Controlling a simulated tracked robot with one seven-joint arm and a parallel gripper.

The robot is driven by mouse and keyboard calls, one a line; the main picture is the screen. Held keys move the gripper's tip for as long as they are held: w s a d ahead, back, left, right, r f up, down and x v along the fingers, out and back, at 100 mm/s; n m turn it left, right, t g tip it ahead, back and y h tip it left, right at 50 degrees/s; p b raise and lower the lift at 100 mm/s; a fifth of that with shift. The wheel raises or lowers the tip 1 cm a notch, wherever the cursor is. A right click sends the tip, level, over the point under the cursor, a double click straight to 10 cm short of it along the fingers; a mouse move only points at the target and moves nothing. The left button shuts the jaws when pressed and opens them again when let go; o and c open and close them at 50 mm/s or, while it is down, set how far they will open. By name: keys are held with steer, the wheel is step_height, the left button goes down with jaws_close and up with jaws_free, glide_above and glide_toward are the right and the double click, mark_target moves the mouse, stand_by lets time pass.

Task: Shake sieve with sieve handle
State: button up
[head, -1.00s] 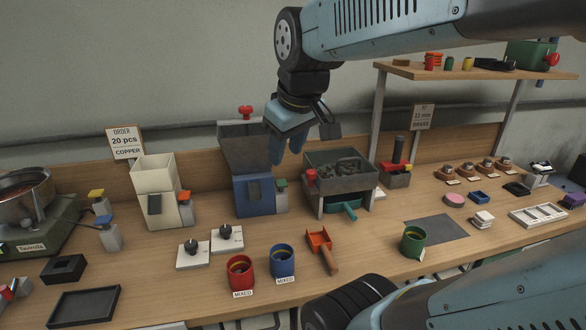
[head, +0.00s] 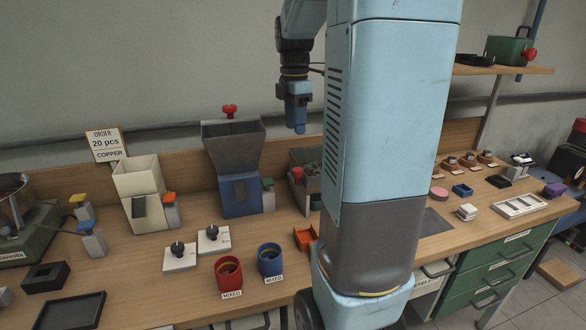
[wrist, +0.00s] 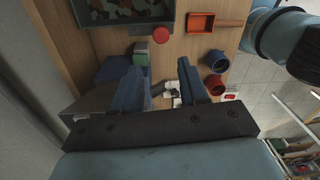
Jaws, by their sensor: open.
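The sieve (head: 304,158) is a grey box holding dark pieces, with a round red knob, seemingly its handle (head: 296,174), at its left front corner. In the head view my arm hides most of the sieve. In the wrist view the sieve's grey tray (wrist: 75,14) with brown and grey pieces is at the top edge, and the red handle (wrist: 161,34) is beside it. My gripper (head: 298,130) points down in the air above the sieve area. In the wrist view my gripper (wrist: 160,70) is open and empty, apart from the handle.
A blue hopper machine (head: 238,192) with a grey funnel and green button stands left of the sieve. Red (head: 229,275) and blue (head: 270,262) cups, an orange scoop (head: 304,237) and white knob plates (head: 181,256) are on the bench. A shelf is at upper right.

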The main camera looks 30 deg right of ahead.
mark_target(296, 169)
steer(key=f, duration=1.3)
steer(key=shift+s+f, duration=0.3)
steer(key=shift+s, duration=0.05)
jaws_close()
